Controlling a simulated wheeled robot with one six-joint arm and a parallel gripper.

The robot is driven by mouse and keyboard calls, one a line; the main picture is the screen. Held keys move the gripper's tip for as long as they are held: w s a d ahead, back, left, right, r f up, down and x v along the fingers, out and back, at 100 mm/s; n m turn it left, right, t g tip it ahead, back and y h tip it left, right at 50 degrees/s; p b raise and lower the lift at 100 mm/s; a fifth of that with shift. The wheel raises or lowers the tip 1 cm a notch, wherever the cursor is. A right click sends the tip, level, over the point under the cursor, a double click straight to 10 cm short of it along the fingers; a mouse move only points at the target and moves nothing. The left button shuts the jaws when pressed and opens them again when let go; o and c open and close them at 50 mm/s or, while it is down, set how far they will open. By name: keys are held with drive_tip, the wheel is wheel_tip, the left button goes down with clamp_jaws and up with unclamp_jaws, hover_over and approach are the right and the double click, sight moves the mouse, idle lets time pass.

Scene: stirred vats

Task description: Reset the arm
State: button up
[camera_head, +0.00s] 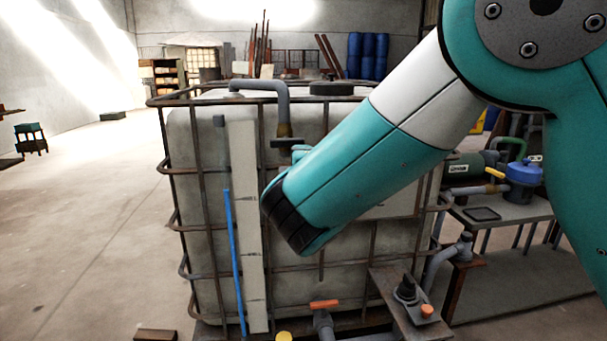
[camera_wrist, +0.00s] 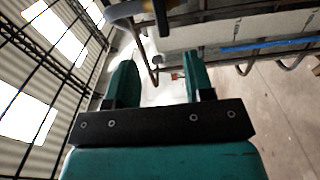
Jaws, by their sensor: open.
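My arm, teal and white, reaches from the upper right of the head view across the front of a caged white tank (camera_head: 340,120). My gripper (camera_wrist: 160,78) shows in the wrist view with its two teal fingers apart and nothing between them. In the head view the fingers cannot be made out; the thick arm link hides most of what lies behind it. The tank's cage and a blue tube (camera_wrist: 265,45) run along the upper right of the wrist view.
A grey bent pipe (camera_head: 280,92) stands at the tank's top, close to my arm. An orange-handled valve (camera_head: 324,305) and a black-knobbed bracket (camera_head: 405,300) are low in front. A bench (camera_head: 510,212) with a blue-topped pump (camera_head: 522,172) stands right. The floor at left is mostly clear.

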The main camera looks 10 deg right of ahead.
drive_tip(key=shift+s, duration=0.45)
drive_tip(key=s+d+f+m+g+p, duration=0.1)
drive_tip(key=s+d+m+g+p, duration=0.35)
drive_tip(key=d+m+g, duration=0.2)
drive_tip(key=s+r+m+g+y+p, duration=0.2)
drive_tip(key=s+g, duration=0.9)
drive_tip(key=s, duration=1.7)
drive_tip(key=shift+m+y+p, duration=0.8)
drive_tip(key=shift+m+y, duration=0.3)
drive_tip(key=shift+m, duration=0.05)
drive_tip(key=shift+s+a+g, duration=0.1)
drive_tip(key=shift+g, duration=0.15)
